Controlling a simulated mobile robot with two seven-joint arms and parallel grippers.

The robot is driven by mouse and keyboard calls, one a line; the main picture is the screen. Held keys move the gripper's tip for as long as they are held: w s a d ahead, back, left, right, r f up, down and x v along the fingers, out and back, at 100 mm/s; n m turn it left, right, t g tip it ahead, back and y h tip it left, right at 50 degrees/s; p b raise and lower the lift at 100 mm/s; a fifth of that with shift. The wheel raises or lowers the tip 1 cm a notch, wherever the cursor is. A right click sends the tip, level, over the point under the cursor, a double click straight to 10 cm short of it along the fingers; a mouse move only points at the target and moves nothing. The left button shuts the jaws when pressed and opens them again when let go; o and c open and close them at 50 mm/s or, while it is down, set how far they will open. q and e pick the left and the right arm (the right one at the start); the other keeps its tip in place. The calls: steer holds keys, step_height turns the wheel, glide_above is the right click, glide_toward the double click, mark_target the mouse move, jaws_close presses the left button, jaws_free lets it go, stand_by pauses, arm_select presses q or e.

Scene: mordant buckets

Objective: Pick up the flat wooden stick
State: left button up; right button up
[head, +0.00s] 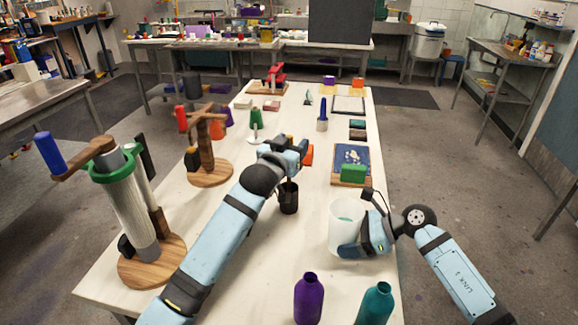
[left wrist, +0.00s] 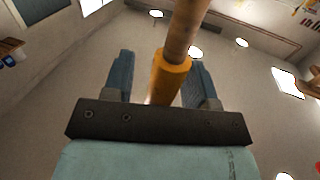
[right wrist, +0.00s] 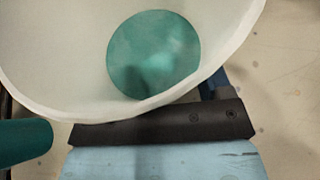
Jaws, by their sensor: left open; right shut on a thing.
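My left gripper (head: 290,158) hangs open above a black cup (head: 289,199) near the middle of the table. In the left wrist view a brown wooden stick (left wrist: 187,28) with an orange collar (left wrist: 170,75) shows between or just beyond its open fingers (left wrist: 160,62); I cannot tell whether it is flat or touches them. The head view hides this stick behind the gripper. My right gripper (head: 366,236) is shut on a white translucent bucket (head: 346,212) at the right table edge. The right wrist view shows the bucket's pale wall (right wrist: 60,70) and teal contents (right wrist: 153,55).
A purple bottle (head: 309,299) and a teal bottle (head: 375,304) stand at the near edge. A wooden stand with a green-ringed cylinder (head: 128,205) is near left; a wooden post stand (head: 206,150) is behind it. A blue book (head: 352,157) with a green block (head: 353,173) lies right.

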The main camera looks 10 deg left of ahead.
arm_select(q)
jaws_close()
steer(key=shift+r, duration=0.2)
step_height(320, 180, up, 10)
steer(key=shift+f, duration=0.2)
stand_by(0.8)
steer(key=shift+r, duration=0.1)
stand_by(0.4)
